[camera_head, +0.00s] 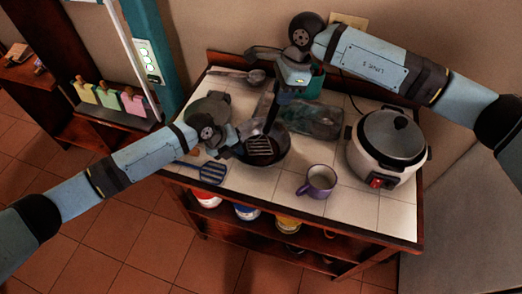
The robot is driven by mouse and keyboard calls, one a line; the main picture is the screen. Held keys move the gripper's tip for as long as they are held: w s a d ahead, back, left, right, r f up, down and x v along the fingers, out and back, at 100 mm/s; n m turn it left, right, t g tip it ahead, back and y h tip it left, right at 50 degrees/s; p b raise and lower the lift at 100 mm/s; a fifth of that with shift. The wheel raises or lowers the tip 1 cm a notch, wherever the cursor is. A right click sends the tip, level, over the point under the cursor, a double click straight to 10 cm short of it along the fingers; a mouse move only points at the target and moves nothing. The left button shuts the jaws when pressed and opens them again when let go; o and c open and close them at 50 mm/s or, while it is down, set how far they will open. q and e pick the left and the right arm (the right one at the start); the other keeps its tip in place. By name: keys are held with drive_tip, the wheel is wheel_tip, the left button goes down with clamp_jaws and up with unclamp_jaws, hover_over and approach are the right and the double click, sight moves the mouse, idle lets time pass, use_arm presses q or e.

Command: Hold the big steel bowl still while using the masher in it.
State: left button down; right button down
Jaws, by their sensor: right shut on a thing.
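The big steel bowl (279,160) looks dark and stands on the tiled counter near its front edge. The masher (260,146) is in it, with its slotted head low inside the bowl and its shaft rising toward my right gripper. My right gripper (283,94) is above the bowl, shut on the upper part of the masher. My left gripper (232,148) is at the bowl's left rim. Its fingers are dark and small here, so I cannot tell whether they grip the rim. The contents of the bowl are not clear.
A white cooker (375,165) and a purple mug (318,181) stand to the right. A clear dish (318,121) and a teal cup (314,85) are behind. A blue slotted turner (212,173), a grey-green round vessel (210,105) and a ladle (255,76) are left and back.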

drive_tip(key=shift+f, duration=1.4)
drive_tip(key=shift+r, duration=1.65)
drive_tip(key=shift+f, duration=0.45)
drive_tip(key=shift+f, duration=1.15)
drive_tip(key=shift+r, duration=0.1)
drive_tip(key=shift+r, duration=1.5)
drive_tip(key=shift+f, duration=0.45)
drive_tip(key=shift+f, duration=1.2)
